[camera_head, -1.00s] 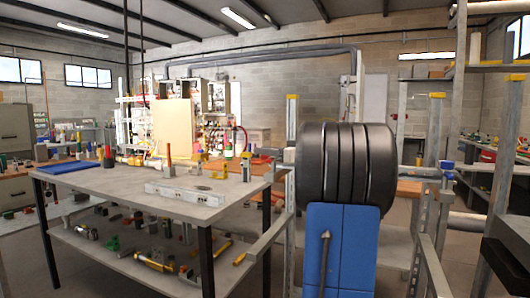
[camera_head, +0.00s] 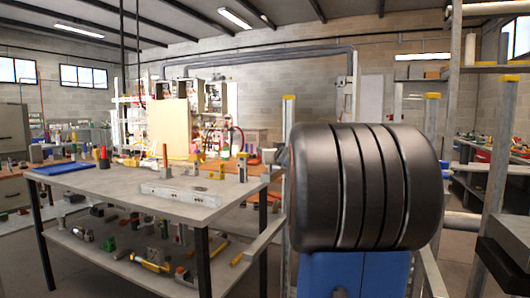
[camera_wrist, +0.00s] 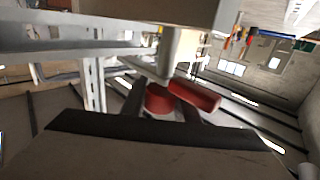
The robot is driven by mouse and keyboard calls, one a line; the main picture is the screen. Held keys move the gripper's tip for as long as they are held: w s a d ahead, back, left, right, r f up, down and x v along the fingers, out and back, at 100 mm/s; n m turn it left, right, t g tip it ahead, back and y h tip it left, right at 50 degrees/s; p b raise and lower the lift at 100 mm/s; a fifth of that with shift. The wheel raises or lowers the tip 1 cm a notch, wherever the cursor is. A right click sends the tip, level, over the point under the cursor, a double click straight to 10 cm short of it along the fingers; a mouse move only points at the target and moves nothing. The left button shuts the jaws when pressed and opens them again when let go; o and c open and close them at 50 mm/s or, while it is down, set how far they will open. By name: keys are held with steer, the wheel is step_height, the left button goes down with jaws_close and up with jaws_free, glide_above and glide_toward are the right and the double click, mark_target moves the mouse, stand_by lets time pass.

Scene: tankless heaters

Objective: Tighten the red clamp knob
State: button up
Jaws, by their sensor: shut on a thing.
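The red clamp knob (camera_wrist: 158,100) shows in the middle of the wrist view, below a pale grey post (camera_wrist: 172,57). A second red part, an elongated lobe (camera_wrist: 196,95), lies just right of it. I cannot tell whether the two are one piece. My gripper (camera_wrist: 165,102) has its dark fingers on either side of the round red part and is shut on it. The fingers hide part of the knob. In the head view I cannot make out the knob or my gripper; my large dark arm hides the middle right.
A grey workbench (camera_head: 110,185) with a lower shelf stands at left in the head view. It carries a blue mat (camera_head: 64,167) and a metal bar (camera_head: 182,194). A yellow-capped post (camera_head: 288,120) stands behind its right end. Grey rails and posts (camera_wrist: 93,84) lie close by in the wrist view.

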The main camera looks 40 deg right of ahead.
steer(key=shift+s+d+r+m+g+h, duration=0.15)
steer(key=shift+m+g+h, duration=0.35)
steer(key=shift+h, duration=0.3)
steer(key=shift+d+f+m+g+h, duration=0.15)
steer(key=shift+m+g+h, duration=0.15)
steer(key=shift+m+h, duration=0.4)
steer(key=o, duration=1.1)
steer(key=shift+c, duration=0.2)
steer(key=shift+s, duration=0.1)
steer(key=v, duration=1.7)
steer(key=shift+a+f, duration=0.1)
steer(key=shift+a, duration=0.05)
